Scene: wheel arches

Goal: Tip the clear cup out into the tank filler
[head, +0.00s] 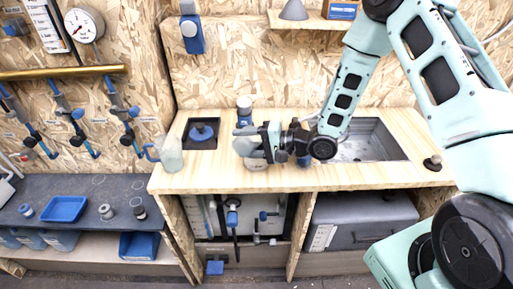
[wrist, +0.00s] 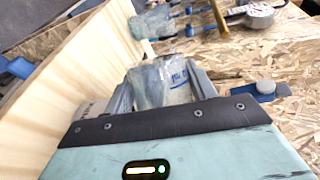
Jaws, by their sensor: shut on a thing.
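My gripper (head: 250,142) is shut on the clear cup (wrist: 165,85), above the left half of the wooden counter. In the wrist view the cup sits between both fingers and shows blue marks on its side. In the head view my fingers largely hide the cup, and its contents cannot be made out. What looks like the tank filler (head: 202,132), a dark square opening with a round blue part inside, lies in the counter to the left of my gripper. The cup is apart from it.
A clear jug (head: 170,155) with a blue handle stands at the counter's left edge. A blue-and-white canister (head: 244,108) stands behind my gripper. A metal sink (head: 372,142) is to the right, with a dark knob (head: 432,162) beyond it. A lower dark bench (head: 85,205) holds a blue tray.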

